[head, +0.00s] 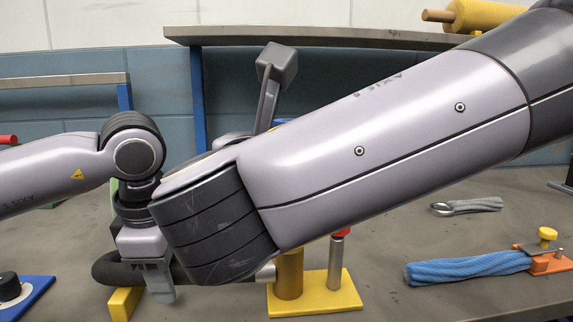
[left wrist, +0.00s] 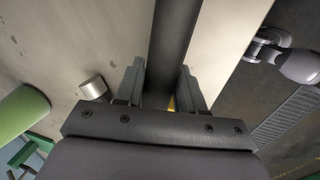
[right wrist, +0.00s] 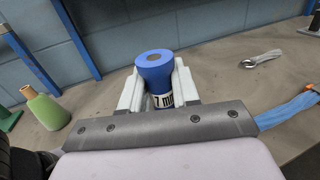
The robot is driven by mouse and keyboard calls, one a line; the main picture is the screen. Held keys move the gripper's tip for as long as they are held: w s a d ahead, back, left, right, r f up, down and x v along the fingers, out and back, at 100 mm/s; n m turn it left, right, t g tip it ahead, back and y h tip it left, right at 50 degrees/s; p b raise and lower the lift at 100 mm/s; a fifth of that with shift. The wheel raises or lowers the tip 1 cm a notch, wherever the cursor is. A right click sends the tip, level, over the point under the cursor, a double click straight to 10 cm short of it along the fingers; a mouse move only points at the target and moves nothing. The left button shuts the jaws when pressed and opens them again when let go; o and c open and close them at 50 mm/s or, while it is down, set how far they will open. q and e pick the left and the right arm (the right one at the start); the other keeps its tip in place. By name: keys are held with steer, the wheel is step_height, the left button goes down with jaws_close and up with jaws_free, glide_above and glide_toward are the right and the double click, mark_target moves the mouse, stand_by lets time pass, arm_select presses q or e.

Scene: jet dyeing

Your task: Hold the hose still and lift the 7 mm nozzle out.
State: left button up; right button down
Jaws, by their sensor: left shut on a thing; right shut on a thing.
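The black hose (head: 110,268) runs level near the bench front, its metal end (head: 265,272) by a brass post (head: 290,275) on a yellow base. My left gripper (head: 160,288) is shut around the hose; in the left wrist view the hose (left wrist: 175,45) passes between the fingers. In the right wrist view, my right gripper (right wrist: 157,92) is shut on the blue nozzle (right wrist: 155,68), whose white label partly reads "7 m". The nozzle's lower end is hidden, so I cannot tell whether it is seated. My right forearm hides this gripper in the head view.
A red-topped silver piece (head: 338,255) stands on the yellow base. Blue cloth (head: 465,268) in an orange clamp (head: 548,262) and a metal tool (head: 465,206) lie right. A blue plate (head: 30,292) is far left. A green bottle (right wrist: 45,108) stands at left in the right wrist view.

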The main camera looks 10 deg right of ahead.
arm_select(q)
steer(key=o, duration=1.1)
steer(key=shift+o, duration=0.2)
